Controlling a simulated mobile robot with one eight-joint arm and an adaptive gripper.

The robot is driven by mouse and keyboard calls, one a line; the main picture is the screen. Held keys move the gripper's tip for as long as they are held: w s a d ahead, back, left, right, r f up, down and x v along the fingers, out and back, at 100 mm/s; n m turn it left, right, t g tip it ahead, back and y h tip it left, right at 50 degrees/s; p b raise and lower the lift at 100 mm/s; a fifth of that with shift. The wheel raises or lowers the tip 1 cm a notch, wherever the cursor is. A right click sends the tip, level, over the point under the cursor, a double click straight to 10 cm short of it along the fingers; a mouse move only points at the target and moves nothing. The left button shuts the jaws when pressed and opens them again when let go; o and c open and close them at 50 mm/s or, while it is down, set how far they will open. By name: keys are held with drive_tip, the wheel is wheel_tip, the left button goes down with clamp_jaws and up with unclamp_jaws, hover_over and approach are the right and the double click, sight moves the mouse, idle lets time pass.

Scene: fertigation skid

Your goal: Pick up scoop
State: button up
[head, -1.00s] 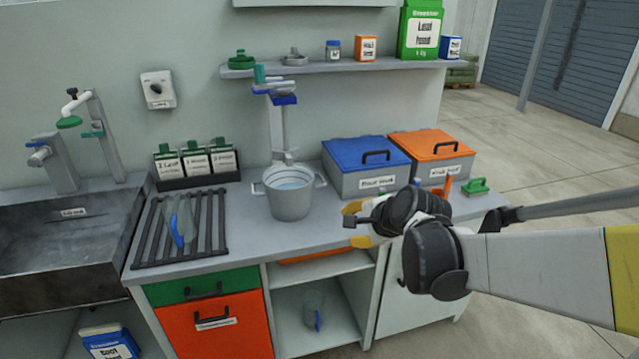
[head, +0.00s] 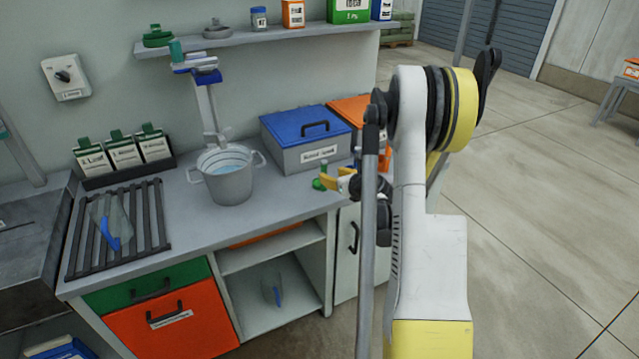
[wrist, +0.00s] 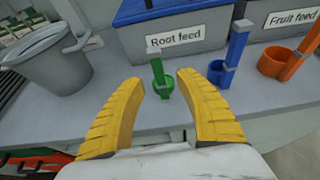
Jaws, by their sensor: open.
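A small green scoop (wrist: 161,85) with an upright handle stands on the counter in front of the blue-lidded Root feed box. My gripper (wrist: 160,80) is open, its two yellow fingers on either side of the green scoop in the wrist view, with gaps between. In the head view the green scoop (head: 321,181) shows just left of my yellow fingertips (head: 346,180). A blue scoop (wrist: 229,60) stands to its right in the wrist view, then an orange scoop (wrist: 288,64). My arm hides part of this area in the head view.
The Root feed box (head: 300,150) and the Fruit feed box (wrist: 288,18) stand behind the scoops. A grey bucket of water (head: 228,186) stands to the left. A black rack (head: 150,225) with a clear, blue-handled jug (head: 112,228) is farther left. A shelf (head: 270,32) hangs above.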

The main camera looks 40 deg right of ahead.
sight(325, 173)
drive_tip(key=b+x, duration=0.2)
drive_tip(key=x, duration=0.5)
drive_tip(key=shift+a+f+b, duration=0.1)
drive_tip(key=shift+a+b, duration=0.05)
drive_tip(key=shift+b, duration=0.2)
drive_tip(key=shift+s, duration=0.1)
drive_tip(key=shift+c, duration=0.5)
clamp_jaws()
